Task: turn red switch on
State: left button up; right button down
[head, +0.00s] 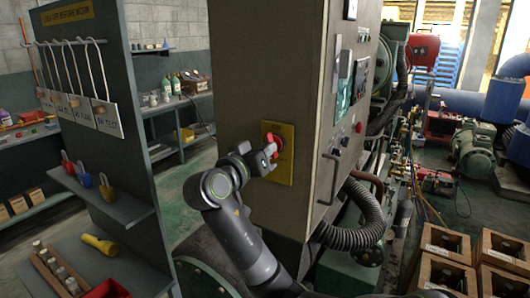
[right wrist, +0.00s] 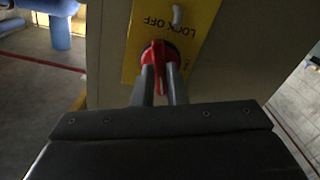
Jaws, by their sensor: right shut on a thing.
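The red switch (head: 273,140) sits on a yellow plate (head: 285,168) on the side of a tall beige cabinet (head: 262,75). In the right wrist view, the red switch (right wrist: 157,54) is on the yellow plate (right wrist: 200,28), which reads "LOCK OFF" and appears upside down. My right gripper (head: 268,152) is at the switch, with its two fingers (right wrist: 160,80) shut on the red handle from both sides. The fingers hide part of the handle. My left gripper is in neither view.
A dark board (head: 85,130) with hanging tags, padlocks (head: 104,185) and a yellow flashlight (head: 98,244) stands at the left. A corrugated hose (head: 360,215) hangs from the cabinet at the right. Wooden crates (head: 446,243) stand at lower right.

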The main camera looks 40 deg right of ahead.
jog(key=shift+f+m+b, duration=0.2)
jog(key=shift+m+b, duration=0.55)
jog(key=shift+m, duration=0.05)
jog(key=shift+f+m+b, duration=0.15)
jog(key=shift+m+b, duration=0.6)
jog(key=shift+m, duration=0.05)
jog(key=c, duration=1.5)
grip_release()
jog(key=shift+a+r, duration=0.1)
jog(key=shift+r, duration=0.1)
jog(key=shift+c, duration=0.2)
jog(key=shift+r, duration=0.1)
jog(key=b+v, duration=0.1)
jog(key=v, duration=0.8)
jog(key=shift+b, duration=0.4)
